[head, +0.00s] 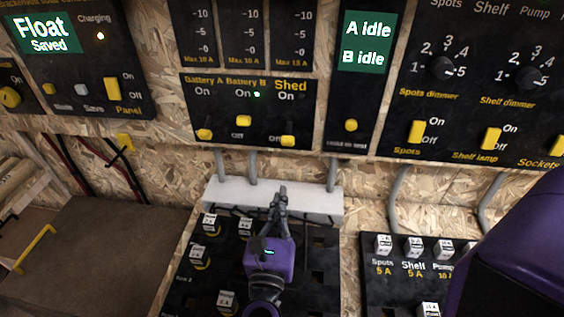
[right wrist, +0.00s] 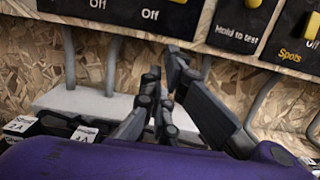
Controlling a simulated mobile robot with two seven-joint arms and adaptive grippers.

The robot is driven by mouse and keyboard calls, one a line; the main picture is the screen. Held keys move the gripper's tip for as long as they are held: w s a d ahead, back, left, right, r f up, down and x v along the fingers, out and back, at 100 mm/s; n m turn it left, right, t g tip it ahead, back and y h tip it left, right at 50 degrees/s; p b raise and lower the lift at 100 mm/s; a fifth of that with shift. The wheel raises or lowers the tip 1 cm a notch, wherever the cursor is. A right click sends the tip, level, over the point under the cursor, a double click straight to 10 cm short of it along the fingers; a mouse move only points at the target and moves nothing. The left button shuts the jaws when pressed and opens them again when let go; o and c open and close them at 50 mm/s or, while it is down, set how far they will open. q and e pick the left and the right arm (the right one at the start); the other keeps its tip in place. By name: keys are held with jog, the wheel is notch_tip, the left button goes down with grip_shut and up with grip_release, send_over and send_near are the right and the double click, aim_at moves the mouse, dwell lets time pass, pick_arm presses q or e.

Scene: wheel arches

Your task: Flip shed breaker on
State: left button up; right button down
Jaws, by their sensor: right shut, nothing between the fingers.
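The Shed breaker (head: 287,141) is a yellow lever at the right end of the black breaker panel (head: 262,135), low in its slot below the "On" label. Left of it, the Battery B lever (head: 243,120) sits higher, near a lit green lamp, and the Battery A lever (head: 204,134) sits low. My right gripper (head: 281,190) is shut and empty, pointing up below the Shed breaker and apart from it. In the right wrist view its dark fingers (right wrist: 170,65) are below the panel's lower edge; the Shed lever is not seen there. My left gripper is out of view.
A white trunking box (head: 325,200) with grey conduits runs behind my gripper. Black fuse boards (head: 190,285) lie below. A yellow test switch (head: 351,125) is right of the breaker panel, and dimmer knobs and lamp switches (head: 417,131) are farther right.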

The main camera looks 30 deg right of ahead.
aim_at(289, 133)
jog(key=p+x, duration=0.1)
jog(key=x, duration=0.4)
jog(key=p+x, duration=0.2)
jog(key=x, duration=0.3)
jog(key=shift+r, duration=0.25)
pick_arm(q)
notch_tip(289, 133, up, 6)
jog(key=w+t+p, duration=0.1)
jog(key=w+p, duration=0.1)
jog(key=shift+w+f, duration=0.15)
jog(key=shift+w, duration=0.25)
pick_arm(e)
jog(key=r, duration=0.1)
jog(key=s+a+r, duration=0.1)
jog(key=r, duration=0.1)
jog(key=shift+s, duration=0.15)
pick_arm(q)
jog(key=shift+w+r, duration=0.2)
pick_arm(e)
jog(key=shift+a, duration=0.1)
